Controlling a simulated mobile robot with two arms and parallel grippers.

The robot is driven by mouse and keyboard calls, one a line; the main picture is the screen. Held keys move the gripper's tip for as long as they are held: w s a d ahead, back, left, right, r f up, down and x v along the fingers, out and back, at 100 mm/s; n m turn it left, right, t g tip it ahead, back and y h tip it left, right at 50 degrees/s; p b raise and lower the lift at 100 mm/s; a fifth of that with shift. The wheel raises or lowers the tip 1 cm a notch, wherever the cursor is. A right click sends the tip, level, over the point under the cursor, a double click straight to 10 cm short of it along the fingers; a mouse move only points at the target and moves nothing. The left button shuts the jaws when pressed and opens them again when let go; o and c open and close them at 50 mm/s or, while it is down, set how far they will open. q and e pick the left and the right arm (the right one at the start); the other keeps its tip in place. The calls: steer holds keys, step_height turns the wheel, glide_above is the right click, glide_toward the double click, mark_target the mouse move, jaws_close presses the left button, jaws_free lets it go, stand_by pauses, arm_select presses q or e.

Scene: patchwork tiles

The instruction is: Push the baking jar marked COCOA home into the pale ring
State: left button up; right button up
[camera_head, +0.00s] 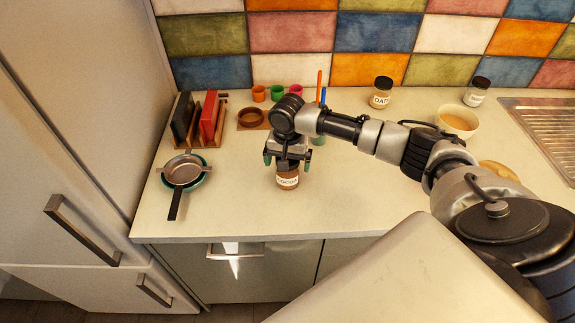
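The jar marked COCOA (287,180) stands upright on the pale counter, with its white label facing me. My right gripper (287,161) comes in from the right and points down over the jar. Its fingers are spread, one on each side of the jar's top, with a gap visible beside the jar. The jar's lid is mostly hidden by the gripper. I cannot make out a pale ring; it may be hidden by my arm or blend with the counter. My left gripper is not in view.
A rack with black and red boards (208,115), stacked pans (184,170) and a brown round dish (251,118) stand left. Small coloured cups (277,92) line the back. An OATS jar (381,98), another jar (477,92) and a bowl (458,122) stand right. The front counter is clear.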

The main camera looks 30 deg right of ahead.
steer(key=shift+s+f, duration=0.1)
steer(key=shift+f, duration=0.75)
steer(key=shift+c, duration=0.5)
steer(key=c, duration=1)
steer(key=shift+r, duration=0.2)
